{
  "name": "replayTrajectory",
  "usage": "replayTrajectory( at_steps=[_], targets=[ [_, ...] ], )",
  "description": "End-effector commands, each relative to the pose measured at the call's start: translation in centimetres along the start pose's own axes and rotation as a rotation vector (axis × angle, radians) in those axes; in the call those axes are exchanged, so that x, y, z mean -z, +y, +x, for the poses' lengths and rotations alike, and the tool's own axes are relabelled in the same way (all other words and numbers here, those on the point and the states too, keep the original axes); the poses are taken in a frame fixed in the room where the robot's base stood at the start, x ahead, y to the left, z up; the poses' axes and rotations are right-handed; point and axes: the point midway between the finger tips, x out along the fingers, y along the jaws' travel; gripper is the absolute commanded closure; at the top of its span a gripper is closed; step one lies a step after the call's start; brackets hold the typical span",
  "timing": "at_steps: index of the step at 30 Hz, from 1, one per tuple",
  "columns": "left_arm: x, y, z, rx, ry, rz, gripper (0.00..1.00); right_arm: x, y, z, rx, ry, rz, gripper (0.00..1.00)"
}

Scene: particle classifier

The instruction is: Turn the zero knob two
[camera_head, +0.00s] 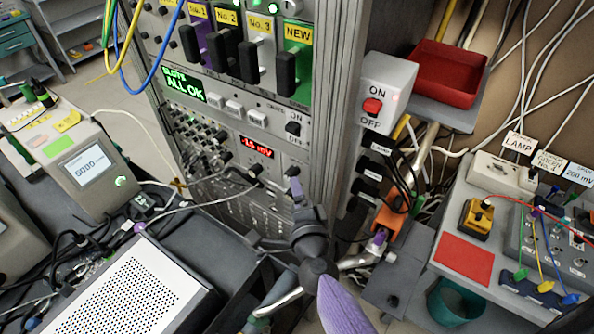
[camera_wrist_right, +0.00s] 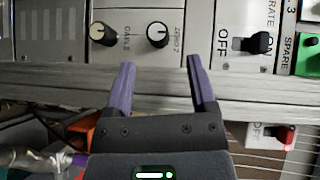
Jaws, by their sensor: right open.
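Two round black knobs sit side by side on the grey panel in the right wrist view. The right one (camera_wrist_right: 157,35) has a label reading ZERO beside it, with a white pointer mark. The left one (camera_wrist_right: 103,34) has a CAL 2 label beside it. My right gripper (camera_wrist_right: 158,75) is open and empty. Its two purple fingers point at the panel, with the ZERO knob just beyond their tips, not between them. In the head view my right gripper (camera_head: 294,186) is in front of the rack's lower panel and hides part of it. My left gripper does not show.
A red-lit mV display (camera_head: 257,146) is left of my right gripper. An ON/OFF switch (camera_wrist_right: 257,43) lies right of the knobs. A white ON/OFF box (camera_head: 386,84) and a red bin (camera_head: 447,73) are at the right. Cables hang around the rack.

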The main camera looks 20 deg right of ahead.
Motion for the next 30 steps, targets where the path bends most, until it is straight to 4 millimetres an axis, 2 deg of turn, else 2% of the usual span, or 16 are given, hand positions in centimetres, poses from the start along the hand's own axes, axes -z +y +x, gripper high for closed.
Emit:
replayTrajectory(
  at_steps=[3, 7, 12, 18, 20, 28, 30],
  targets=[
    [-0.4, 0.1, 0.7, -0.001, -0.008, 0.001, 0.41, 0.0, 0.2, 2.8, 0.002, 0.000, -0.001, 0.28],
    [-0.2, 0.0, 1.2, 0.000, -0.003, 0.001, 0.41, -0.1, 0.2, 4.6, 0.000, -0.001, -0.003, 0.28],
    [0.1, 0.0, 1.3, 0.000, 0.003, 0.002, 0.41, -0.1, 0.1, 5.4, -0.001, -0.002, -0.002, 0.28],
    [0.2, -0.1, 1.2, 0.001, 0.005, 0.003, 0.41, -0.1, 0.1, 5.4, -0.001, -0.002, -0.003, 0.28],
    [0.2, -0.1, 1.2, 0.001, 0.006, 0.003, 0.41, -0.1, 0.1, 5.4, -0.001, -0.002, -0.003, 0.39],
    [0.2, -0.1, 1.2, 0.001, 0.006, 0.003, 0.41, -0.1, 0.1, 5.4, -0.001, -0.003, -0.003, 0.96],
    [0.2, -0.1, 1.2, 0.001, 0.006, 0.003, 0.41, -0.1, 0.1, 5.4, -0.001, -0.003, -0.003, 1.00]
  ],
)
